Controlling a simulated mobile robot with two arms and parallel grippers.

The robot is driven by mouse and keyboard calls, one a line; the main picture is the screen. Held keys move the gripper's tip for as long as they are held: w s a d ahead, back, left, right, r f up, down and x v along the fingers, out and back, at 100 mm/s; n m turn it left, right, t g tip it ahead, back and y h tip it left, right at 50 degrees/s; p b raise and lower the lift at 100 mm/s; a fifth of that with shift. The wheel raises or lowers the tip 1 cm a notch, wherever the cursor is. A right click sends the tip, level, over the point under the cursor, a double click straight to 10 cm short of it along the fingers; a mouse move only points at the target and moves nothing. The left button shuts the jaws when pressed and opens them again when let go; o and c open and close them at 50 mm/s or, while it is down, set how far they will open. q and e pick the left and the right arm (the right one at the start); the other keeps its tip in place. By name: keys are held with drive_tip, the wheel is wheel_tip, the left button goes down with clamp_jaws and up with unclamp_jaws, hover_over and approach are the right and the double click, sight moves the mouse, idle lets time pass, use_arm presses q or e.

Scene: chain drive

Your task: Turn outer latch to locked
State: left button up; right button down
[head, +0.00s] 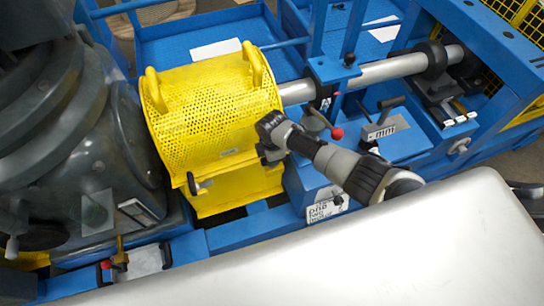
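The yellow perforated guard (205,110) stands closed-looking over the drive, with two yellow handles on top. A small latch with a dark handle (197,186) sits on its lower front face, at the left. I cannot tell whether this is the outer latch or whether it is locked. My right gripper (265,150) is at the guard's right front edge, at or very close to it. Its fingers are small and partly hidden, so I cannot tell whether they are open or hold anything. Any latch part there is hidden by the gripper. My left gripper is not in view.
A large dark grey machine housing (85,130) stands at the left. A steel shaft (385,72) runs right from the guard. A red-knobbed lever (336,132) stands close to my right arm. A blue frame (225,236) lies below. A broad pale surface fills the foreground.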

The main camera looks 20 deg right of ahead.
idle(0.5)
drive_tip(key=c, duration=1)
unclamp_jaws()
drive_tip(key=shift+c, duration=0.2)
wheel_tip(320, 180, up, 11)
drive_tip(key=shift+f, duration=0.1)
